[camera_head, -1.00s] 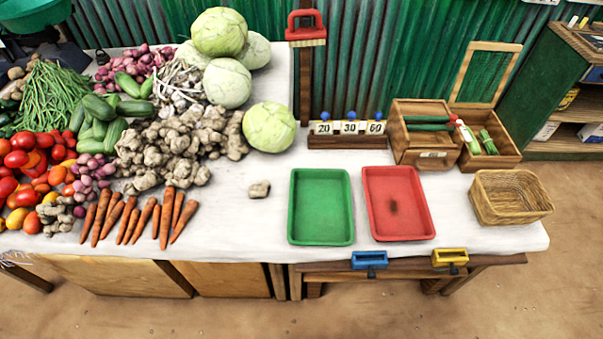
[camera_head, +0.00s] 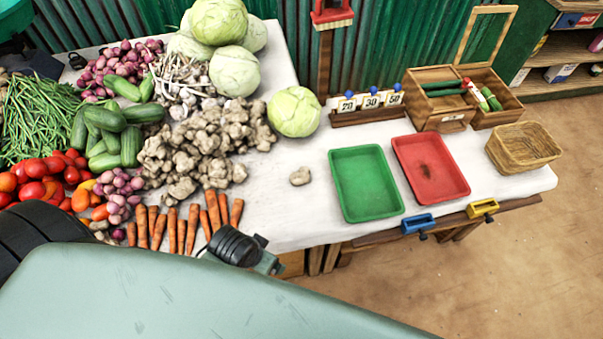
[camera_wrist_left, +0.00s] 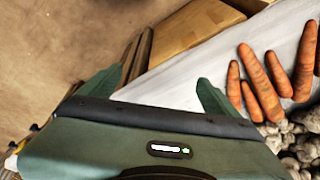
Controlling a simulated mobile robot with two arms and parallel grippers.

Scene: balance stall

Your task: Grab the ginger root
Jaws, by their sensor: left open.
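A single ginger root (camera_head: 300,176), small and tan, lies alone on the white cloth left of the green tray. A heaped pile of ginger (camera_head: 205,145) lies further left; part of a knobbly tan heap (camera_wrist_left: 300,145) shows at the lower right of the left wrist view. My left gripper (camera_wrist_left: 160,74) is open and empty in the left wrist view, with its fingers over the table's edge near the carrots. In the head view my left arm covers the bottom left, and its fingers cannot be made out. My right gripper is not in view.
Carrots (camera_head: 190,232) lie along the front edge. A green tray (camera_head: 340,165) and a red tray (camera_head: 432,140) stand right of the single root, with a wicker basket (camera_head: 522,140) beyond. A cabbage (camera_head: 293,112) sits behind the root. Cloth around the root is bare.

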